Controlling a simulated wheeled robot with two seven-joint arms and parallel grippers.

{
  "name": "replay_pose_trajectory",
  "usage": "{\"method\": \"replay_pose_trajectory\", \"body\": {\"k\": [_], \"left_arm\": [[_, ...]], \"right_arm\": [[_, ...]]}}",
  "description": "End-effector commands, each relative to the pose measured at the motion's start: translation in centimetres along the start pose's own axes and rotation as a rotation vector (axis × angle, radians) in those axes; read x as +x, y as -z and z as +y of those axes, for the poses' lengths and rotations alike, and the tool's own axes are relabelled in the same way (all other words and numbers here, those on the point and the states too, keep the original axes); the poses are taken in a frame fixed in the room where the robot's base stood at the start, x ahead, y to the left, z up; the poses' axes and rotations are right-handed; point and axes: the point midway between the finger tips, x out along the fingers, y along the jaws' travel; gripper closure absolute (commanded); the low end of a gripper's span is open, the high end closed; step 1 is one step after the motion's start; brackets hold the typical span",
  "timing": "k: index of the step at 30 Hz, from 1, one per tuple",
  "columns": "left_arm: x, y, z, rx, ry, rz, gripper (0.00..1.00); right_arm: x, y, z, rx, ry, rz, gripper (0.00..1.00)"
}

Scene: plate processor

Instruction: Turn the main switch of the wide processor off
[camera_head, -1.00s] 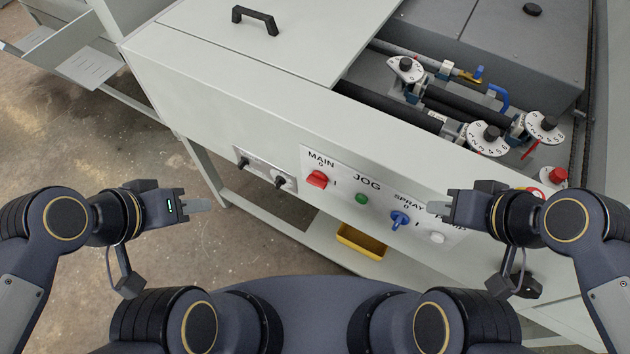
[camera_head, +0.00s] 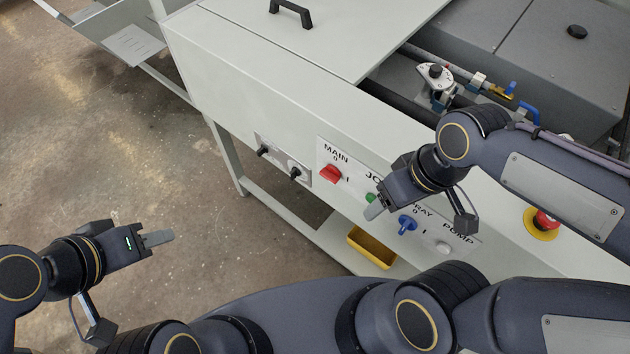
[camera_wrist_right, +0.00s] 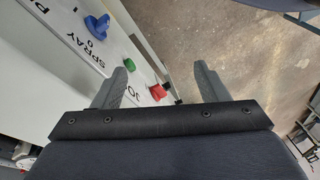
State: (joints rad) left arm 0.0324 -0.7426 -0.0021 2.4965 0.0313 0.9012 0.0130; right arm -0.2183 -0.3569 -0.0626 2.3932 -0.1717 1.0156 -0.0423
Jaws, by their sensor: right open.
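The main switch (camera_head: 331,174) is a red knob on the processor's front panel, under the label MAIN, with 0 above it and I to its right. Its handle looks turned towards I. It also shows in the right wrist view as a red knob (camera_wrist_right: 158,92), seen between the two fingers. My right gripper (camera_head: 374,211) is open and empty, in front of the panel, to the right of and below the main switch, partly covering the JOG label. It also shows in the right wrist view (camera_wrist_right: 163,78). My left gripper (camera_head: 158,238) is away from the panel at lower left; its finger gap does not show.
A yellow bin (camera_head: 371,247) is below. Open floor lies left.

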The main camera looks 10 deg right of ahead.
Motion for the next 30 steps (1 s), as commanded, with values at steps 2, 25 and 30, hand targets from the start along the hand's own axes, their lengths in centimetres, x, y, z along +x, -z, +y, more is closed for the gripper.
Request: {"method": "replay_pose_trajectory", "body": {"k": [2, 25, 30], "left_arm": [[0.3, -0.1, -0.1, 0.000, 0.000, 0.000, 0.64], [3.8, -1.9, -1.7, 0.000, 0.000, 0.000, 0.64], [4.6, -2.3, -2.1, 0.000, 0.000, 0.000, 0.64]], "right_arm": [[1.0, 0.1, 0.0, -0.061, -0.017, -0.059, 0.33], [13.6, 5.7, -0.8, -1.144, -0.760, -0.954, 0.33], [16.2, 8.3, -3.0, -1.377, -1.085, -1.127, 0.33]]}}
